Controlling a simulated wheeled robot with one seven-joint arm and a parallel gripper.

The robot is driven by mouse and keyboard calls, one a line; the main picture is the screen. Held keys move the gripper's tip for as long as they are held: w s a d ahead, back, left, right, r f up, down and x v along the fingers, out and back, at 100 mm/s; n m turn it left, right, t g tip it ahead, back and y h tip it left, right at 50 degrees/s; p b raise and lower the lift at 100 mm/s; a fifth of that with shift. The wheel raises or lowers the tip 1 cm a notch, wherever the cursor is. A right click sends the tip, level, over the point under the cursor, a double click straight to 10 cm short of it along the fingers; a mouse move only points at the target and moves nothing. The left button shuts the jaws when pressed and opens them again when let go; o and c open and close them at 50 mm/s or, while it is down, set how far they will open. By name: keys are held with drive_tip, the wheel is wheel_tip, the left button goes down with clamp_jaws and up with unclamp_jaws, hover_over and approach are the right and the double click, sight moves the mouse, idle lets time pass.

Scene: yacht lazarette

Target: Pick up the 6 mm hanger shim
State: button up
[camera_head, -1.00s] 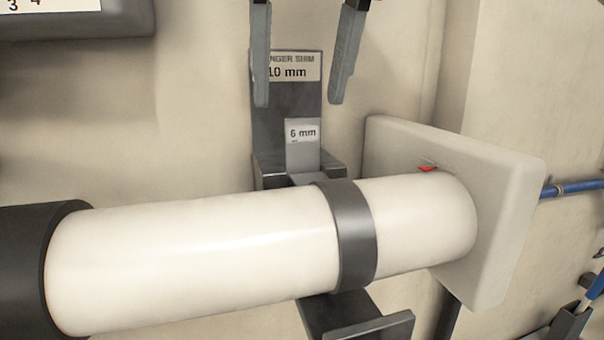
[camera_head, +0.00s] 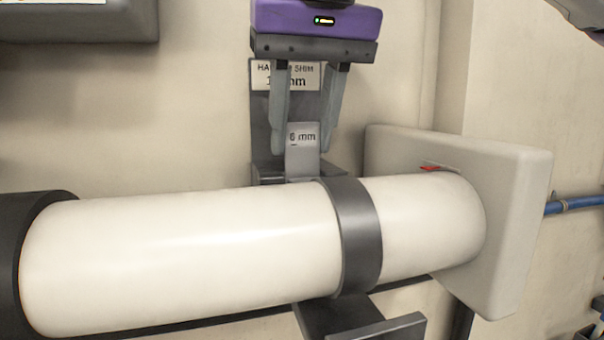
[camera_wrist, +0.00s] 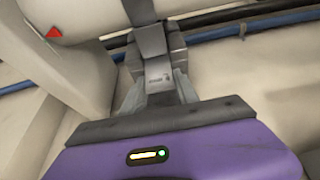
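The 6 mm hanger shim (camera_head: 301,158) is a small grey plate with a white "6 mm" label, standing upright behind the white pipe in front of the taller shim labelled 10 mm. My gripper (camera_head: 304,152) is open and points down, one finger on each side of the 6 mm shim; a gap seems to remain at the fingers, and contact is not clear. In the wrist view, the 6 mm shim (camera_wrist: 158,80) shows between the fingers of my purple-bodied gripper (camera_wrist: 158,84). The shim's lower end is hidden by the pipe.
The 10 mm hanger shim (camera_head: 263,120) stands directly behind. The white pipe (camera_head: 190,245) with a dark hanger band (camera_head: 352,240) crosses in front. A pale block (camera_head: 510,220) with a red mark is at the right. A dark panel (camera_head: 80,22) is at upper left.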

clamp_jaws()
idle(1.0)
